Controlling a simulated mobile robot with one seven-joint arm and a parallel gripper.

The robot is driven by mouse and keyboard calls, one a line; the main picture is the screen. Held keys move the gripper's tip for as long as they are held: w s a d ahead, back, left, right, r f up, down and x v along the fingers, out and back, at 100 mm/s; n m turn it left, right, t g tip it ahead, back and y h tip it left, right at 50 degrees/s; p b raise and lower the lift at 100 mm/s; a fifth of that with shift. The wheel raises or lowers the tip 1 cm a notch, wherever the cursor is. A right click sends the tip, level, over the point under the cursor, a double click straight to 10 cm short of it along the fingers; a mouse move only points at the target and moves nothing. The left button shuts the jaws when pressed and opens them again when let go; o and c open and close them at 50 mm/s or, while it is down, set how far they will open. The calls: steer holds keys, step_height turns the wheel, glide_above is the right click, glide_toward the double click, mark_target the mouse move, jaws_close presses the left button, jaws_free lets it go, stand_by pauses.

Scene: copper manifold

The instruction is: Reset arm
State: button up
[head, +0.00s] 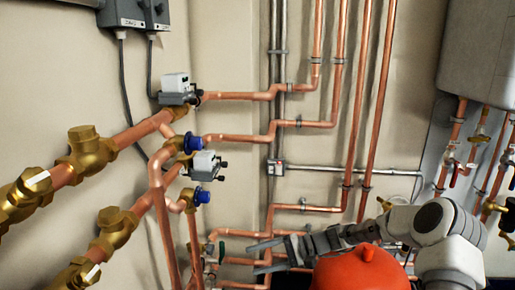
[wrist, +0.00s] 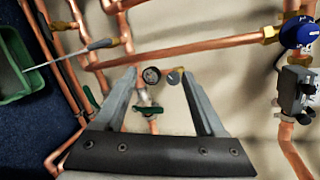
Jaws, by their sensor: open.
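My gripper (head: 262,256) is in the lower middle of the head view, reaching left from my grey and white arm. Its two fingers are apart and nothing shows between them in the grip. In the wrist view my gripper (wrist: 160,85) is open. Behind its fingers are a round gauge (wrist: 151,75), a grey knob and a green-handled valve (wrist: 147,109) on copper pipe. I cannot tell how far the fingers are from these fittings.
Copper pipes (head: 235,138) with brass valves (head: 85,150) fill the left. White-grey actuators (head: 205,165) and blue fittings sit mid-left. A red rounded object (head: 362,270) is below my arm. A grey tank (head: 482,55) hangs right.

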steer(key=s+d+r+n+t+h, duration=0.1)
steer(key=s+d+r+t+h, duration=0.1)
steer(key=s+d+r+h, duration=0.6)
steer(key=s+d+r+n+t+h, duration=0.15)
steer(key=s+r, duration=0.45)
steer(key=s, duration=0.6)
steer(key=s+d+r+n+t+h, duration=0.1)
steer(key=s+d+r+t+h, duration=0.3)
steer(key=s+r, duration=0.5)
step_height(320, 180, up, 20)
steer(key=s+g+h+p, duration=0.1)
steer(key=p, duration=2.1)
steer(key=shift+s+f, duration=0.15)
steer(key=shift+f, duration=0.1)
